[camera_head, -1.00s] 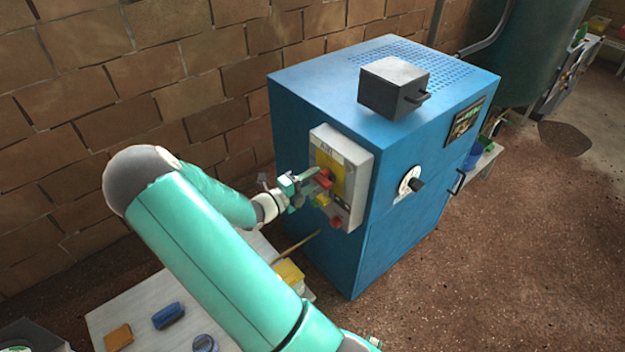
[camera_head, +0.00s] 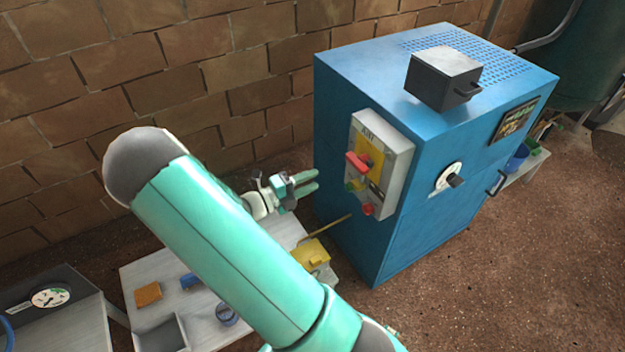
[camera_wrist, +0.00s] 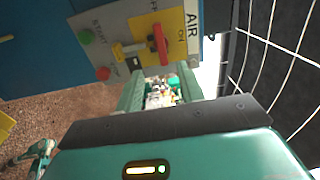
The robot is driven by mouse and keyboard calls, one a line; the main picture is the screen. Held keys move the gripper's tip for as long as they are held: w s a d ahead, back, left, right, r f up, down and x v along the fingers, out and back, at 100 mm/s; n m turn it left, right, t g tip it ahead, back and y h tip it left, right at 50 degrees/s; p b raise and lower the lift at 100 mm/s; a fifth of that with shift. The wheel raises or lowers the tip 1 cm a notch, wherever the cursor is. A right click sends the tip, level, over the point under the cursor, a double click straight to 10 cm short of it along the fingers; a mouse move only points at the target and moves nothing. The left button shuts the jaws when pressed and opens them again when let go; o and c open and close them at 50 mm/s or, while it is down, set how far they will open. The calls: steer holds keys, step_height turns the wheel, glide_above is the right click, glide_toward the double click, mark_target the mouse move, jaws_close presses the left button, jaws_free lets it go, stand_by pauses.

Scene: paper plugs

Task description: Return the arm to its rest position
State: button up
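My gripper (camera_head: 305,183) is open and empty, just left of the grey AIR panel (camera_head: 392,143) on the blue cabinet. A gap shows between its fingertips and the panel. In the wrist view the two fingers (camera_wrist: 161,86) stand apart, with the panel beyond them. The panel carries a red handle (camera_head: 357,162) on a yellow plate and a red button (camera_head: 367,209). In the wrist view the red handle (camera_wrist: 160,44) is clear of the fingers. My teal arm reaches from the lower middle, bent at a high elbow on the left.
The blue cabinet (camera_head: 350,235) stands right of my gripper, with a dark box (camera_head: 440,80) on top. A brick wall (camera_head: 240,70) is behind. Below my arm is a light table (camera_head: 150,265) with an orange block (camera_head: 148,294) and a yellow object (camera_head: 311,252).

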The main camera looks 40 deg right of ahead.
stand_by(0.4)
steer(key=s+a+r+m+t+y, duration=0.3)
steer(key=a+r+m+y, duration=0.3)
steer(key=a+m, duration=0.3)
steer(key=s+a+r+m+t+y, duration=0.3)
steer(key=s+a+r+m+y, duration=0.2)
steer(key=a+r+m, duration=0.4)
steer(key=s+a+r+m+t+y, duration=0.3)
steer(key=a+r+m+y, duration=0.3)
steer(key=m, duration=0.9)
steer(key=a+r, duration=0.2)
steer(key=a, duration=0.1)
steer(key=shift+s+r+m+t+y, duration=0.2)
steer(key=shift+s+m+t+y, duration=0.1)
steer(key=shift+s, duration=0.1)
steer(key=shift+d, duration=0.1)
